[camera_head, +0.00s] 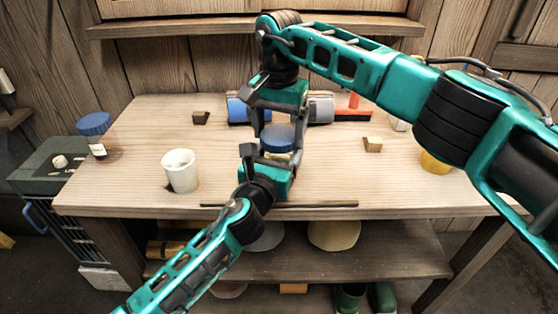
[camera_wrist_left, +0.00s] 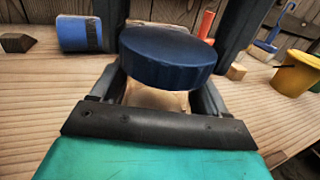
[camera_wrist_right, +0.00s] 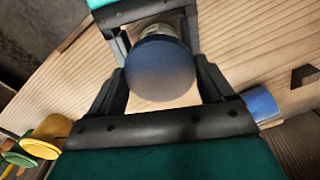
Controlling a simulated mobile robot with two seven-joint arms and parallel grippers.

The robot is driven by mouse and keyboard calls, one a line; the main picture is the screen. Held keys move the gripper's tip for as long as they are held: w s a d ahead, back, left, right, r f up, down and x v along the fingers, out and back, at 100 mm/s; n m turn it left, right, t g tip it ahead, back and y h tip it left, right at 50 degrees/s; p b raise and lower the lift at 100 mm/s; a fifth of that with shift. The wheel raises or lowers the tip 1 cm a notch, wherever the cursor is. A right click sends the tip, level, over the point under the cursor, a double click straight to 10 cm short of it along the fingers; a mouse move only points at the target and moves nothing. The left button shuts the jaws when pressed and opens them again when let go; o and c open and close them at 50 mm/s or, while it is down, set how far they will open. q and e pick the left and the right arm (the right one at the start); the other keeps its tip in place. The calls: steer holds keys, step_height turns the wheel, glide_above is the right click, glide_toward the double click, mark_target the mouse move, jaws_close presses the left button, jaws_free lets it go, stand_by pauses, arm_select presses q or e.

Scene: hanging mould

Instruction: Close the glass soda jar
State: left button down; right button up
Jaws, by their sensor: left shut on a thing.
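The glass soda jar (camera_wrist_left: 155,95) stands under a round dark blue lid (camera_head: 278,138). In the left wrist view the lid (camera_wrist_left: 167,58) looks slightly tilted; I cannot tell whether it is fully seated. My left gripper (camera_head: 275,160) is shut on the jar body from the front, below the lid. My right gripper (camera_head: 277,118) comes from behind and above, with its fingers apart on either side of the lid. In the right wrist view the lid (camera_wrist_right: 160,70) lies between these fingers. The jar body is mostly hidden by the grippers.
A white cup (camera_head: 180,172) is left of my left gripper. Blue (camera_head: 237,110) and grey (camera_head: 320,108) cylinders lie behind. Wood blocks (camera_head: 373,145) and a yellow bucket (camera_head: 433,164) are right. A thin rod (camera_head: 310,205) lies along the front edge.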

arm_select(q)
steer(key=shift+f, duration=0.1)
arm_select(e)
steer(key=c, duration=0.6)
steer(key=m, duration=0.8)
steer(key=shift+m, duration=0.3)
steer(key=m, duration=0.3)
steer(key=shift+m, duration=0.3)
steer(key=m, duration=1)
steer(key=shift+m, duration=0.4)
steer(key=m, duration=0.3)
steer(key=shift+m, duration=0.3)
steer(key=m, duration=0.9)
steer(key=o, duration=1.1)
steer(key=shift+c, duration=0.2)
